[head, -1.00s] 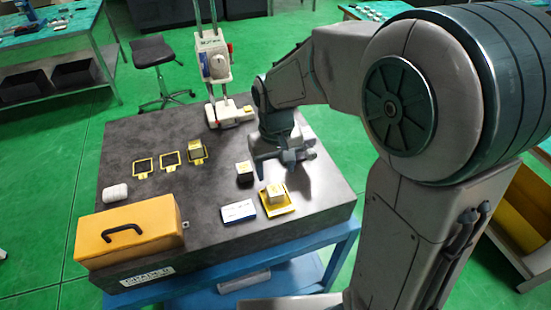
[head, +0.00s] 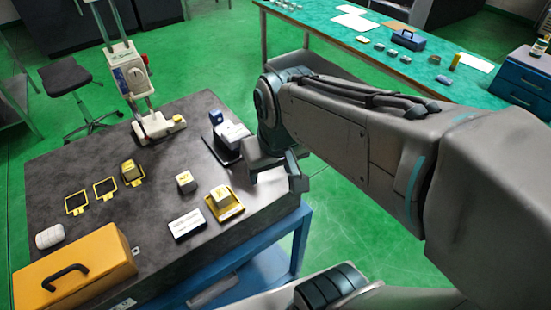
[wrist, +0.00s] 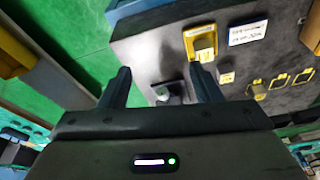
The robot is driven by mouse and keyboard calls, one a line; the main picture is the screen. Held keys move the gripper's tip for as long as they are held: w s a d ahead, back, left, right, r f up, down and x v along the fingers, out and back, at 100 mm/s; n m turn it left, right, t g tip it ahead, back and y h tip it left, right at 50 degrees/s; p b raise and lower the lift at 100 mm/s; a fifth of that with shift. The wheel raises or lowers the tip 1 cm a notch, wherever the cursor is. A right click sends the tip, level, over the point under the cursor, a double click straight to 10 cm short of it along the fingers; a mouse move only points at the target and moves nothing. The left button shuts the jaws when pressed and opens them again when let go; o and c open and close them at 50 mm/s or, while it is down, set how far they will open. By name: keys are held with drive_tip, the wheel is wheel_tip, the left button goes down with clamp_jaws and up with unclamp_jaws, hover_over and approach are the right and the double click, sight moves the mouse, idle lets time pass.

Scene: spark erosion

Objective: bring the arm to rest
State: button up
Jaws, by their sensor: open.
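My gripper (head: 278,170) is at the right edge of the dark stone table (head: 95,145) in the head view, with my arm reaching in from the right. In the wrist view my gripper (wrist: 160,85) has its two fingers apart with nothing held between them. Beyond the fingers the wrist view shows the table edge, a small object on a dark base and the green floor.
A yellow tray with a block (head: 225,203), a white label card (head: 187,224), a small block (head: 185,181), yellow frames (head: 105,188), an orange case (head: 75,270) and a height gauge (head: 150,120) stand on the table. A green bench (head: 385,50) is behind.

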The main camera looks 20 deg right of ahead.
drive_tip(key=shift+s+d+f+m+t, duration=0.1)
drive_tip(key=shift+s+d+m+t, duration=0.1)
drive_tip(key=shift+s+d, duration=0.35)
drive_tip(key=shift+s+d+m+t, duration=0.1)
drive_tip(key=shift+s+d+t, duration=0.15)
drive_tip(key=shift+s, duration=0.45)
idle(0.3)
